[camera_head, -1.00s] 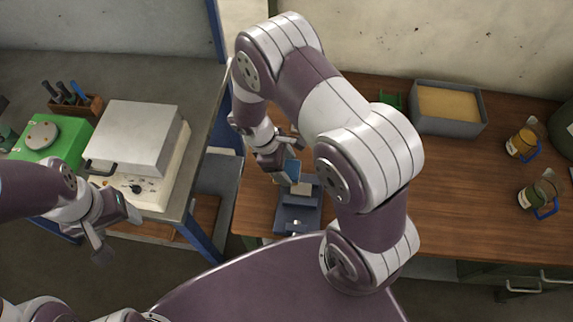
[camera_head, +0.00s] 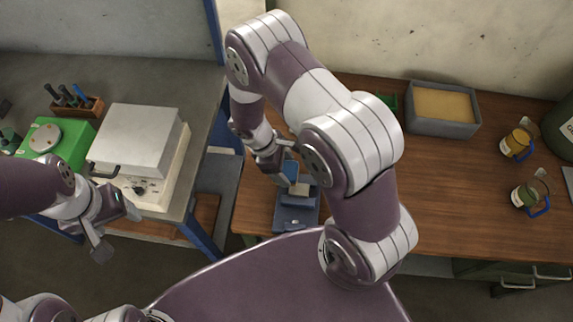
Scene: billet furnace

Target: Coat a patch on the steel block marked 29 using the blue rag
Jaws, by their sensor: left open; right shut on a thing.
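A small pale block (camera_head: 300,189) sits in a blue-grey vise (camera_head: 295,218) at the near left part of the wooden bench; no number can be read on it. My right gripper (camera_head: 285,174) is shut on the blue rag (camera_head: 291,170), just behind and left of the block. Whether the rag touches the block cannot be told at this size. My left gripper (camera_head: 101,240) is open and empty, low at the left in front of the grey table.
A white furnace box (camera_head: 140,150), a green device (camera_head: 60,143) and a tool rack (camera_head: 78,107) stand on the left table.

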